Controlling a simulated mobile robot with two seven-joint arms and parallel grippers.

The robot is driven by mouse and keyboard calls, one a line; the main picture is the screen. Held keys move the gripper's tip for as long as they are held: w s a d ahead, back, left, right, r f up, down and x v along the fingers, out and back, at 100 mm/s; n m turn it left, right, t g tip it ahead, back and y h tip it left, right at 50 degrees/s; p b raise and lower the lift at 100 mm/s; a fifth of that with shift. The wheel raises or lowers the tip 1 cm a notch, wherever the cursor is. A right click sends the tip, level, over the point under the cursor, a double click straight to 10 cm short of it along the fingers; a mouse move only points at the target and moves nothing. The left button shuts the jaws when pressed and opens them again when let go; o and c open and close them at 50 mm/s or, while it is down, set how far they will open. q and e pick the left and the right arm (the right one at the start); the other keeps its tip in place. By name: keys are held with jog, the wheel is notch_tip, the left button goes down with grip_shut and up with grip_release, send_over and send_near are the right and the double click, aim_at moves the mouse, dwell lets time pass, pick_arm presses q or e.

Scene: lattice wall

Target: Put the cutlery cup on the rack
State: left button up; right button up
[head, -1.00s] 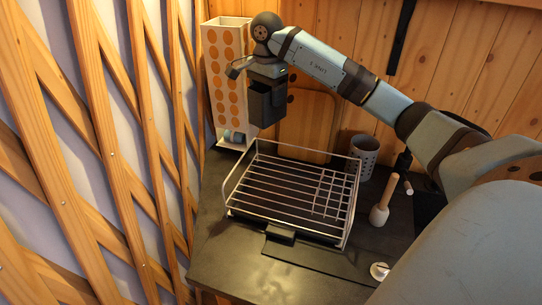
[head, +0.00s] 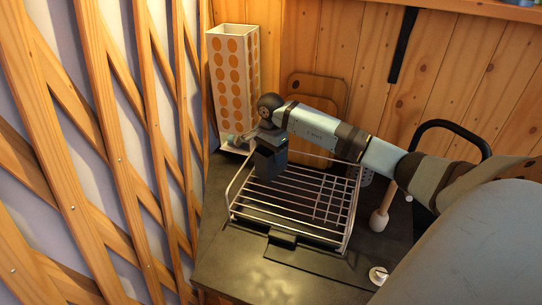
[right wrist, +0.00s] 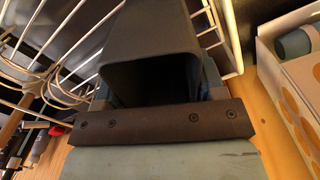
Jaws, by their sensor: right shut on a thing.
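The cutlery cup (head: 270,162) is a dark grey, square, open-topped box. My right gripper (head: 268,138) is shut on it and holds it roughly upright over the back left part of the wire rack (head: 253,210). In the right wrist view the cup (right wrist: 150,45) shows its hollow inside, which looks empty, with rack wires (right wrist: 75,45) beside it. I cannot tell whether its base touches the rack. The gripper and cup hide part of the rack's back. My left gripper is not in view.
A tall white box with orange dots (head: 231,80) stands behind the rack at left. A wooden board (head: 318,95) leans on the back wall. A wooden pestle (head: 383,208) stands right of the rack. The lattice wall (head: 112,150) bounds the left.

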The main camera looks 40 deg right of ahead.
jog(key=shift+f, duration=0.9)
jog(key=o, duration=0.5)
jog(key=shift+f, duration=0.2)
jog(key=o, duration=0.5)
jog(key=shift+r, duration=0.2)
jog(key=shift+r, duration=0.25)
notch_tip(320, 180, up, 12)
jog(key=b, duration=0.2)
jog(key=shift+f+b, duration=0.2)
jog(key=shift+b, duration=0.15)
